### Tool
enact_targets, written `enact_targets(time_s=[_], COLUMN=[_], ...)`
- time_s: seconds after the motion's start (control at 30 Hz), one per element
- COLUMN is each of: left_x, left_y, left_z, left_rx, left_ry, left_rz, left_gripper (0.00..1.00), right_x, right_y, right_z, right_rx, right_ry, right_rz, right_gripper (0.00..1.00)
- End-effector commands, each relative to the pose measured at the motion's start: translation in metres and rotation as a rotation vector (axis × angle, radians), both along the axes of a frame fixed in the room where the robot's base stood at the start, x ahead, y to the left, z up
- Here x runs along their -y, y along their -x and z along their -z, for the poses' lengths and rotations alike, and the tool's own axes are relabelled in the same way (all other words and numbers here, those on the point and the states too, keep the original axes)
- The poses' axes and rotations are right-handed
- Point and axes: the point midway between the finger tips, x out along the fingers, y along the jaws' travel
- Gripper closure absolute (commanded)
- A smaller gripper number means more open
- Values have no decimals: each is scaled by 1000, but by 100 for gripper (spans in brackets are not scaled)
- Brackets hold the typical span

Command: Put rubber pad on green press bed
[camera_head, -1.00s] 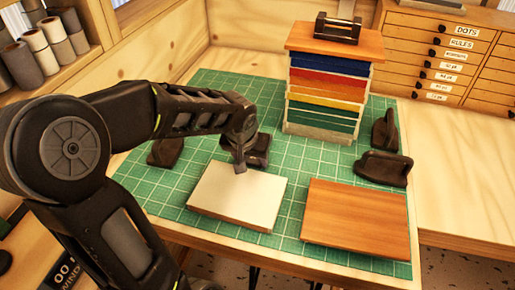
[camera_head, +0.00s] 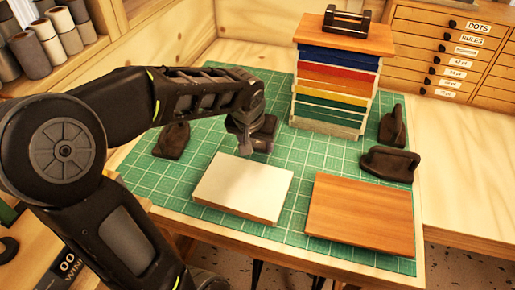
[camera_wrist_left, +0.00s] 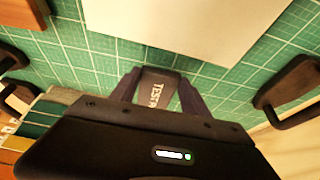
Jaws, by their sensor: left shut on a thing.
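My left gripper (camera_head: 257,148) is low over the green gridded mat, just behind the pale board. In the left wrist view its fingers (camera_wrist_left: 160,88) are shut on a dark block (camera_wrist_left: 156,88) with white lettering that begins "TEST". A pale board (camera_head: 243,188) lies flat on the mat, its edge also in the wrist view (camera_wrist_left: 190,22). A brown wooden board (camera_head: 360,214) lies to its right. I cannot tell which thing is the rubber pad. The green gridded mat (camera_head: 205,150) covers the tabletop; no separate green press bed is plain. My right gripper is not in view.
A stack of coloured layers (camera_head: 334,85) under a handled wooden top (camera_head: 345,38) stands at the back. Dark handled pieces stand at the left (camera_head: 172,140) and right (camera_head: 390,164). Labelled drawers (camera_head: 455,50) and a shelf of rolls (camera_head: 45,45) flank the table.

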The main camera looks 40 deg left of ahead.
Motion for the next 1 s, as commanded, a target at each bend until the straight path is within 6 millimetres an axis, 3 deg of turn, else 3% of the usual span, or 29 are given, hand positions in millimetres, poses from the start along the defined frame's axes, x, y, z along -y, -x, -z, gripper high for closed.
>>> enact_targets(time_s=[0.2, 0.4, 1.0], left_x=[0, 0, 0], left_y=[-1, 0, 0], left_z=[-44, -66, -68], left_rx=[7, 2, 1], left_ry=[-1, 0, 1], left_rz=[1, 1, 0], left_gripper=[97, 97, 97], right_x=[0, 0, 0], right_y=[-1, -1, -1], right_z=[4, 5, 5], right_rx=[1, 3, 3], right_ry=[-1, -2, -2], right_rz=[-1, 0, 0], right_gripper=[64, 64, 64])
